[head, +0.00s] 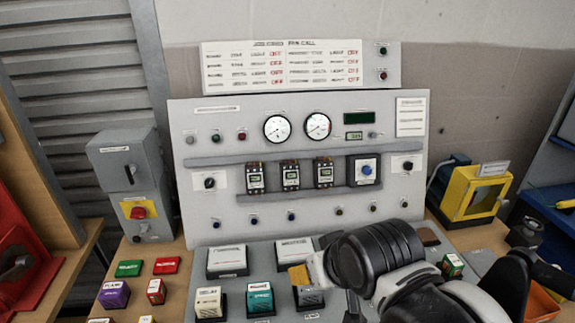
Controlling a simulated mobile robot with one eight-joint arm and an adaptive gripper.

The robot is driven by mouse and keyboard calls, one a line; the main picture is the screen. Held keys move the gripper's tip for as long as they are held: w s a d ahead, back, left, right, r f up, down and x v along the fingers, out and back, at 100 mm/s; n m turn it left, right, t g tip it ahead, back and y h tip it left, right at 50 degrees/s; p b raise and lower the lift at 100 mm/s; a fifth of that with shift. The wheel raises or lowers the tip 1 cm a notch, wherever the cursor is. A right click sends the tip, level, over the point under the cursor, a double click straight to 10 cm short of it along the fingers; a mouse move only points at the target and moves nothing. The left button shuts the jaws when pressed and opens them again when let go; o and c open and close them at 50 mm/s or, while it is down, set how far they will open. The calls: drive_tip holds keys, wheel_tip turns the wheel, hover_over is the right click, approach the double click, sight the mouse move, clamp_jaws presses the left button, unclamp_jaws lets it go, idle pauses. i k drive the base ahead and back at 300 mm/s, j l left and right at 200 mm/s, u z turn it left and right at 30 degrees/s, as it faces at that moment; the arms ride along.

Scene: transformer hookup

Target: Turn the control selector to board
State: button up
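The upright grey control panel (290,205) stands at the back of the bench. My arm reaches in from the lower right. Its end, my gripper (318,272), is low in front of the panel, apart from the knobs. Its fingers are not clear beside an orange-yellow block (299,274).
A grey box with a red switch (138,211) stands left of the panel. A yellow box (474,193) stands at the right. Several coloured blocks, including a teal one (259,298), sit on the bench in front. Two ledges (290,152) jut from the panel.

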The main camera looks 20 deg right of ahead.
sight(407, 167)
drive_tip(key=z, duration=1.25)
drive_tip(key=i+l, duration=0.1)
drive_tip(key=l, duration=0.25)
drive_tip(key=i+l+u, duration=0.1)
drive_tip(key=l, duration=0.25)
drive_tip(key=i+l, duration=0.1)
drive_tip(key=l, duration=0.2)
